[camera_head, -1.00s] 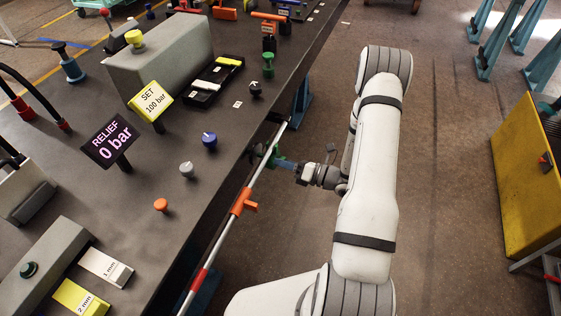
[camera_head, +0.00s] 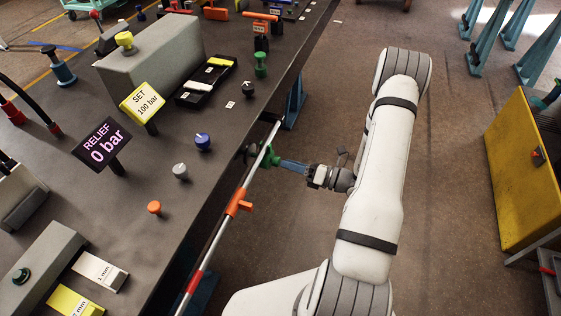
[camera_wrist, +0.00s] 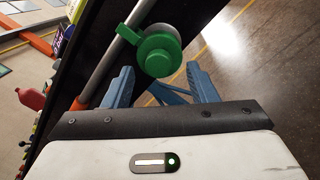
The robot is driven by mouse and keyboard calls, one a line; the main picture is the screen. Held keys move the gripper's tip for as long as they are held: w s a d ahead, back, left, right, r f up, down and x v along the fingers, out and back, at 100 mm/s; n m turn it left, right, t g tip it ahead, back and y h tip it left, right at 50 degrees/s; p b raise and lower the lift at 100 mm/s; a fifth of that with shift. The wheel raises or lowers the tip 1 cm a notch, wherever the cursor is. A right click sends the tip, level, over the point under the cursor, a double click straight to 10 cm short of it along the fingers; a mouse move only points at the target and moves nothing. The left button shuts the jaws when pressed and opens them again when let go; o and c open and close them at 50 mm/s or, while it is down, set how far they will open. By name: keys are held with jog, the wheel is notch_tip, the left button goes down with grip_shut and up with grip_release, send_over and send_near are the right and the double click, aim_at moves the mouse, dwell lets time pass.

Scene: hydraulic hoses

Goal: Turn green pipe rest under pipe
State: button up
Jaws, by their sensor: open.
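The green pipe rest (camera_head: 271,158) is at the bench's right edge, near the far end of the pipe (camera_head: 220,230). In the wrist view the rest is a round green knob (camera_wrist: 160,54) with a short arm reaching up-left to the grey pipe (camera_wrist: 104,68). The arm's end meets the pipe in the picture; I cannot tell whether it bears the pipe. My gripper (camera_head: 287,163) is to the right of the rest. In the wrist view my gripper (camera_wrist: 162,80) has its two blue fingers spread apart, empty, with the knob ahead and between them.
The pipe has an orange clamp-like part (camera_head: 239,203) and runs along the dark bench (camera_head: 140,200). A blue knob (camera_head: 203,142) and a green knob (camera_head: 261,64) stand on the bench. A yellow cabinet (camera_head: 515,180) stands at right; floor between is open.

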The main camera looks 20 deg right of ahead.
jog(key=shift+v, duration=1.45)
jog(key=s+a+r+n+g+h+p, duration=0.1)
jog(key=s+a+r+n+g+h, duration=0.1)
jog(key=s+a+r+n+g, duration=0.45)
jog(key=s+a+r+n+g+h+p, duration=0.15)
jog(key=a+r+n+g, duration=0.25)
jog(key=r+n+g, duration=0.45)
jog(key=s+d+r+n+t+h+p, duration=0.1)
jog(key=s+r+n+t+h, duration=0.2)
jog(key=r+n, duration=0.4)
jog(key=s+d+r+n+t+h+p, duration=0.2)
jog(key=s+r+n+h, duration=0.3)
jog(key=r+n+h, duration=0.3)
jog(key=n+t, duration=0.1)
jog(key=n, duration=0.3)
jog(key=shift+s+t, duration=0.2)
jog(key=shift+t, duration=0.1)
jog(key=shift+d+f+h, duration=0.1)
jog(key=shift+d+h, duration=0.05)
jog(key=shift+h, duration=0.1)
jog(key=shift+c, duration=0.5)
